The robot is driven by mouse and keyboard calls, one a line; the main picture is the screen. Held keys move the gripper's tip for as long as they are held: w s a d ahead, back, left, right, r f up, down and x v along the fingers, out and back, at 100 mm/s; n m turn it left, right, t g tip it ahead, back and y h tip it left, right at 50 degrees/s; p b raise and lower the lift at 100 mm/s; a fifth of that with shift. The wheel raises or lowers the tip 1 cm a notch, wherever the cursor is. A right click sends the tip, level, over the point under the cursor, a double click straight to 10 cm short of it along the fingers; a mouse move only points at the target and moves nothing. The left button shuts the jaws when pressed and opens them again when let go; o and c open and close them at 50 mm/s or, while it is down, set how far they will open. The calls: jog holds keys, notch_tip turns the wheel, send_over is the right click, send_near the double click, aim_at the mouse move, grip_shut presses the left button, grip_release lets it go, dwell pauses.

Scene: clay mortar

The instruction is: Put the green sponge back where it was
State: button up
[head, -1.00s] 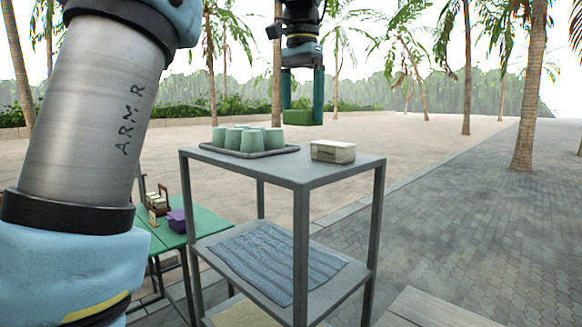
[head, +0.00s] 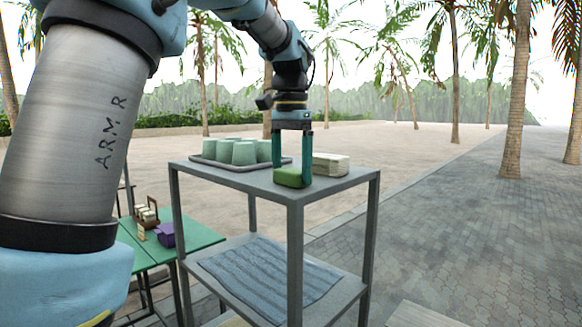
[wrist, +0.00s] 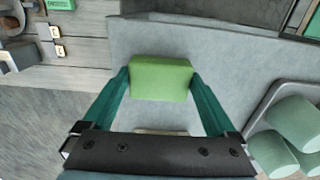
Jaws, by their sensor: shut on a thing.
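The green sponge (head: 290,178) is between the fingers of my gripper (head: 292,180), low at the front part of the shelf unit's grey top (head: 330,186). I cannot tell whether its underside touches the top. In the wrist view the sponge (wrist: 161,78) sits between the two green fingers (wrist: 160,85), which close on its sides. My gripper points down.
A tray (head: 225,164) with several pale green cups (head: 244,153) stands to the left on the same top. A cream block (head: 331,164) lies just behind my gripper. A striped cloth (head: 270,278) lies on the lower shelf. A green table (head: 195,238) with a purple item (head: 166,235) stands at left.

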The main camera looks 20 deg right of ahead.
aim_at(292, 170)
jog(key=shift+f, duration=0.15)
jog(key=o, duration=1.1)
notch_tip(292, 170, up, 12)
jog(key=shift+r, duration=0.2)
jog(key=shift+s, duration=0.1)
